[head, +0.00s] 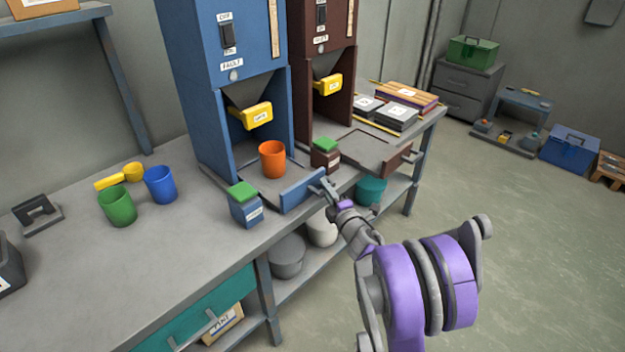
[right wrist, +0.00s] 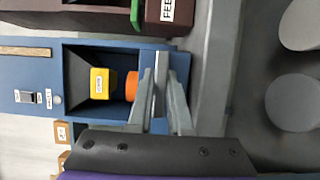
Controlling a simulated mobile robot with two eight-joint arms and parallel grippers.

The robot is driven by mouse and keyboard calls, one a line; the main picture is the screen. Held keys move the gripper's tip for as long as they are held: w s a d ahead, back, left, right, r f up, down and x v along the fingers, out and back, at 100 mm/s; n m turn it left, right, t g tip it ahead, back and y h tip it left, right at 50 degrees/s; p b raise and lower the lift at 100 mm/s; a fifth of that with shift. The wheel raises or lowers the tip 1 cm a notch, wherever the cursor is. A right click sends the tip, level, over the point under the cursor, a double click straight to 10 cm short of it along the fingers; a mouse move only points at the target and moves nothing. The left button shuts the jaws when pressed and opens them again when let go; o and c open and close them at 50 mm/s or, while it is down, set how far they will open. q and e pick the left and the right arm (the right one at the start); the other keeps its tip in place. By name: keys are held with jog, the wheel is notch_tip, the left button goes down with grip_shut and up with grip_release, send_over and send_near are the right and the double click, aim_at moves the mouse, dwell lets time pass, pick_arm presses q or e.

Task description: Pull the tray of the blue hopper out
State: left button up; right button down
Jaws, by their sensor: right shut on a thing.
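The blue hopper (head: 202,90) stands on the bench, with a yellow-handled gate above its bay. It also shows sideways in the right wrist view (right wrist: 30,75). Its tray has a blue front panel (head: 301,190) that stands forward of the hopper body, near the bench edge. An orange cup (head: 272,159) stands upright on the tray. My right gripper (head: 327,188) is at the front panel, shut on the tray's handle. In the right wrist view its fingers (right wrist: 160,85) lie either side of a grey bar. My left gripper is not in view.
A blue box with a green lid (head: 246,207) stands close left of the tray. A dark red hopper (head: 318,50), its tray (head: 365,146) and another green-lidded box (head: 325,155) stand right. Green (head: 117,207) and blue (head: 160,185) cups stand left.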

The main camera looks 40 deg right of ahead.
jog(key=s, duration=1.1)
jog(key=shift+s+d, duration=0.25)
jog(key=shift+d, duration=0.15)
jog(key=shift+s, duration=0.1)
jog(key=c, duration=0.8)
grip_release()
jog(key=shift+s, duration=0.15)
jog(key=shift+c, duration=0.2)
jog(key=v, duration=1)
jog(key=shift+s, duration=0.3)
jog(key=shift+w+a+r, duration=0.1)
